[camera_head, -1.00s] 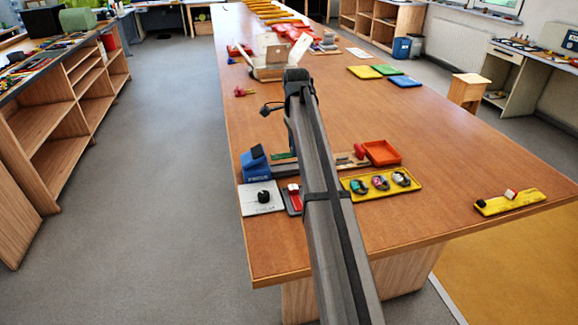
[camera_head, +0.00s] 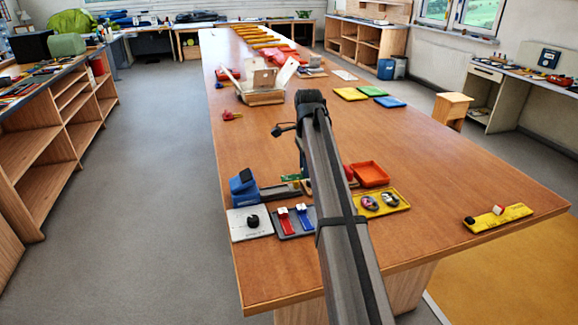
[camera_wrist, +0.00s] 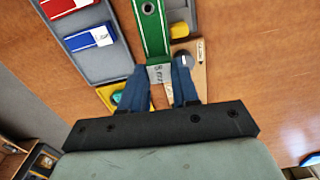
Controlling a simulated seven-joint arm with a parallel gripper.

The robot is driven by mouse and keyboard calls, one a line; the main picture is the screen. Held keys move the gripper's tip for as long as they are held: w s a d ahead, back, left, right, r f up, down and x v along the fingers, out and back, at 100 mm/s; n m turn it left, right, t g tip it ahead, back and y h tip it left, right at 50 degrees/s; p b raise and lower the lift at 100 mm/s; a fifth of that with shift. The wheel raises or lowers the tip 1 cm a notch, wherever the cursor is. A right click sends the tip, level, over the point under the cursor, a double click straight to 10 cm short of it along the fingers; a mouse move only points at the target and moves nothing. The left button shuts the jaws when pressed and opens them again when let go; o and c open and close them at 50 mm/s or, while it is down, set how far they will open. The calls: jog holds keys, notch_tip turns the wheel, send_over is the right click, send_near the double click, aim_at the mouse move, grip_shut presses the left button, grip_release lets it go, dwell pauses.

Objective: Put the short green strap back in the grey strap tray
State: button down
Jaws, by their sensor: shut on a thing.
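A green strap (camera_wrist: 151,35) with a pale label at its near end runs up from between my blue fingertips in the wrist view. My gripper (camera_wrist: 160,86) is shut on that near end. The grey strap tray (camera_wrist: 112,52) lies to the left of the strap, with a red strap (camera_wrist: 62,6) and a blue strap (camera_wrist: 90,38) in it. In the head view the tray (camera_head: 290,233) is left of my arm with the red strap (camera_head: 284,220) and the blue strap (camera_head: 304,216). My gripper is hidden behind my arm there.
A wooden board (camera_wrist: 198,75) lies right of the strap. A yellow tray (camera_head: 397,201) and an orange tray (camera_head: 370,174) are right of my arm. A white plate (camera_head: 240,231) and a blue device (camera_head: 242,184) are left. The table's right middle is clear.

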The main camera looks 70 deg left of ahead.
jog(key=d+n, duration=0.2)
jog(key=n, duration=0.4)
jog(key=w+d+f+n, duration=0.1)
jog(key=d+n, duration=0.2)
jog(key=n, duration=0.3)
jog(key=d+n, duration=0.2)
jog(key=n, duration=0.4)
jog(key=shift+w+d+f+n, duration=0.15)
jog(key=shift+w+d+n, duration=0.15)
jog(key=shift+d+n, duration=0.1)
jog(key=shift+f, duration=0.1)
jog(key=shift+f, duration=2.05)
jog(key=shift+f, duration=0.65)
